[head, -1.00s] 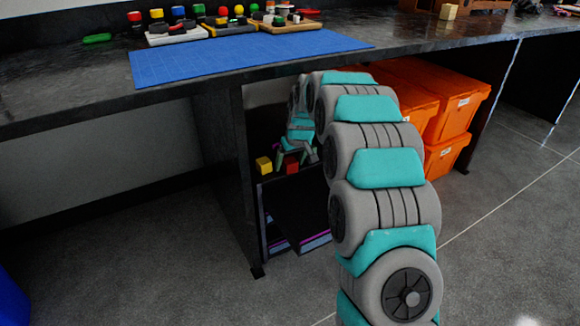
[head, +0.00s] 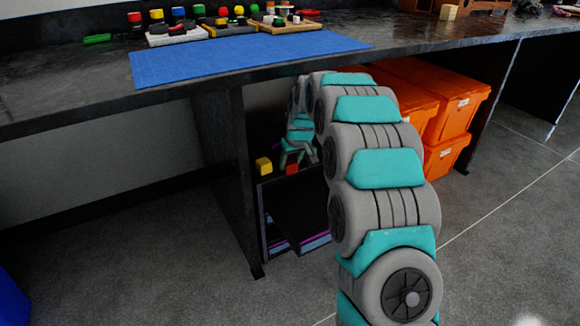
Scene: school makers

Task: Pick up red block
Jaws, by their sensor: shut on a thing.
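The red block (head: 292,169) is on top of the dark cabinet under the workbench, near its front edge. My gripper (head: 292,162) reaches down over it from behind and is shut on it. The fingers are small in the picture and partly blend with the block, so the exact contact is hard to see. I cannot tell whether the block is lifted off the surface.
A yellow block (head: 264,166) sits just left of the red block. The dark cabinet (head: 262,215) has an open drawer-like front. The workbench (head: 100,105) hangs above, with a blue mat (head: 245,58). Orange bins (head: 455,105) stand to the right.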

